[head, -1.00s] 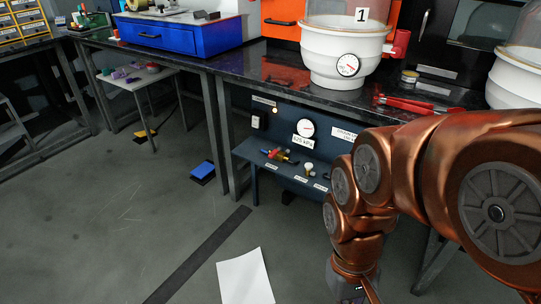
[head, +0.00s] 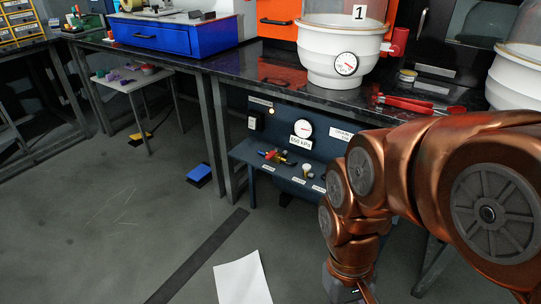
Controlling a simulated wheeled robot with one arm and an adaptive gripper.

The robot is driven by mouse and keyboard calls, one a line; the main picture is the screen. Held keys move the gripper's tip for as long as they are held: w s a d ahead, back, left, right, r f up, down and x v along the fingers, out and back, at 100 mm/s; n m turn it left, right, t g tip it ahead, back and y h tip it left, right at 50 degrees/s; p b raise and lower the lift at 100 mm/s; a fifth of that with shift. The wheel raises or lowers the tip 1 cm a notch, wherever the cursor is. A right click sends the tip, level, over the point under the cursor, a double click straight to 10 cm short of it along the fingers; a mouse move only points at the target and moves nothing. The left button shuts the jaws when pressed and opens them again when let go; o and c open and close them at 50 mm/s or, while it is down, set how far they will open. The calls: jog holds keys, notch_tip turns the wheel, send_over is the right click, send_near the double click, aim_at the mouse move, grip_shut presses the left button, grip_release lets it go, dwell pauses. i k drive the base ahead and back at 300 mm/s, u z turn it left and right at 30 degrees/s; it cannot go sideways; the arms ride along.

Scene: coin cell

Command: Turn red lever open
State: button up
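A small valve cluster with red, yellow and blue parts (head: 272,156) sits on the dark blue shelf under the black bench. It is too small to tell which part is the lever or how it is turned. A separate red handle (head: 400,41) is on the right side of the white pot (head: 325,70) on the bench. My copper arm fills the right side and bends down to the bottom edge, right of the valve shelf. My gripper's fingers are outside the picture, so their state is hidden.
A round gauge (head: 304,128) with a kPa label is on the panel behind the shelf. A red-handled tool (head: 420,105) lies on the bench top. A white sheet (head: 243,279) and a blue block (head: 199,174) are on the floor. The floor on the left is mostly clear.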

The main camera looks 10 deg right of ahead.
aim_at(269, 156)
jog(key=z, duration=0.1)
jog(key=k, duration=0.35)
jog(key=u, duration=1)
jog(key=i, duration=0.75)
jog(key=u, duration=0.5)
